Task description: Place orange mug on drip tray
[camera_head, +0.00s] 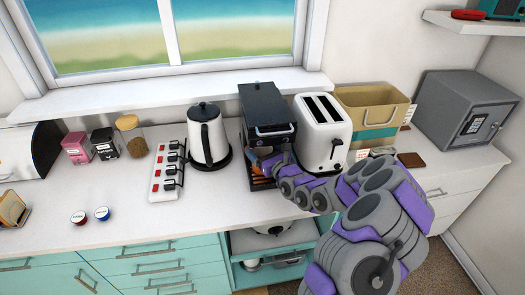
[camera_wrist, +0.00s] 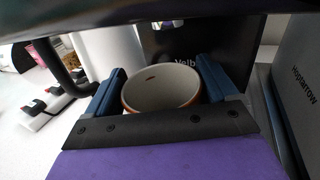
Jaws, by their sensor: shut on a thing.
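The orange mug (camera_wrist: 162,88) shows in the wrist view as a round cup with a pale inside and an orange-brown rim. It sits upright between the two blue fingers of my gripper (camera_wrist: 160,80), which is shut on it. In the head view my gripper (camera_head: 270,163) is at the front of the black coffee machine (camera_head: 268,110), and the mug is mostly hidden there. A patch with orange and dark stripes (camera_head: 260,183) shows low at the machine's front; I cannot tell whether it is the drip tray. Contact between mug and tray is hidden.
A black-and-white kettle (camera_head: 207,138) stands left of the machine, with a power strip (camera_head: 167,170) beyond it. A white toaster (camera_head: 322,135) stands close on the right, near a cardboard box (camera_head: 372,108) and grey safe (camera_head: 465,110).

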